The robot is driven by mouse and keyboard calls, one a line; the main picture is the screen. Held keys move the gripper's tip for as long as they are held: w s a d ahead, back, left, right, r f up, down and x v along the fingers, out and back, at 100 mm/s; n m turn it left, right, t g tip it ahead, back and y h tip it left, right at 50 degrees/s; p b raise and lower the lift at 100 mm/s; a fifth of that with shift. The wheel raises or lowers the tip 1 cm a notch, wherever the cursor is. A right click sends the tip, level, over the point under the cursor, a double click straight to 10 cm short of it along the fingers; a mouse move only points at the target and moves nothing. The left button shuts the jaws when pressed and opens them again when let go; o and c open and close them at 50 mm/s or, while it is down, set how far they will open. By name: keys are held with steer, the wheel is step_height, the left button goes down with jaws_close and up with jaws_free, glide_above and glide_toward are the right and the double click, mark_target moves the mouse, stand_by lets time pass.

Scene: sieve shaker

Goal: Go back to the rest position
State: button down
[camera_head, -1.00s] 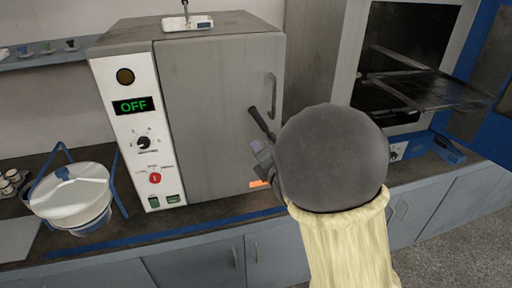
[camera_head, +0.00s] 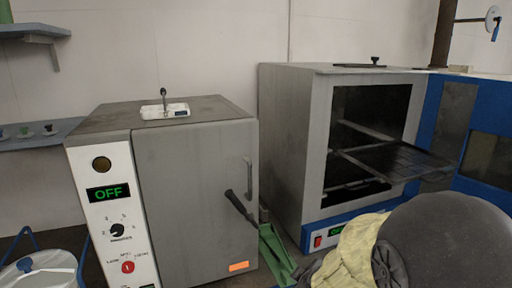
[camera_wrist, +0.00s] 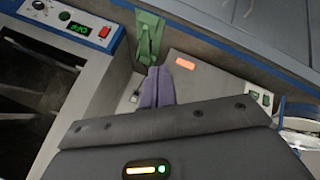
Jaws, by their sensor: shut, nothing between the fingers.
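My gripper (camera_wrist: 157,88) shows in the wrist view with its two grey-purple fingers together and nothing between them. It is close above the bench front, by the gap between two ovens. In the head view only my dark rounded arm link and its yellow cover show at the lower right; the gripper itself is not visible there. The grey oven (camera_head: 195,190) has a shut door, a dark handle and a display reading OFF.
A second oven (camera_head: 285,150) stands to the right, its blue door (camera_head: 470,150) open and a rack (camera_head: 390,160) pulled out. A green object (camera_head: 276,258) lies between the ovens. A white sieve shaker-like pot (camera_head: 45,272) is at lower left. A shelf (camera_head: 40,140) hangs at left.

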steer(key=s+d+m+g, duration=0.2)
steer(key=s+m, duration=0.3)
steer(key=s, duration=0.1)
steer(key=s+d+f+m+g, duration=0.1)
steer(key=s+m+g, duration=0.2)
steer(key=s+m, duration=0.2)
steer(key=shift+s+d+f+g+h+p, duration=0.3)
steer(key=shift+s+d+h, duration=0.1)
steer(key=shift+s, duration=0.65)
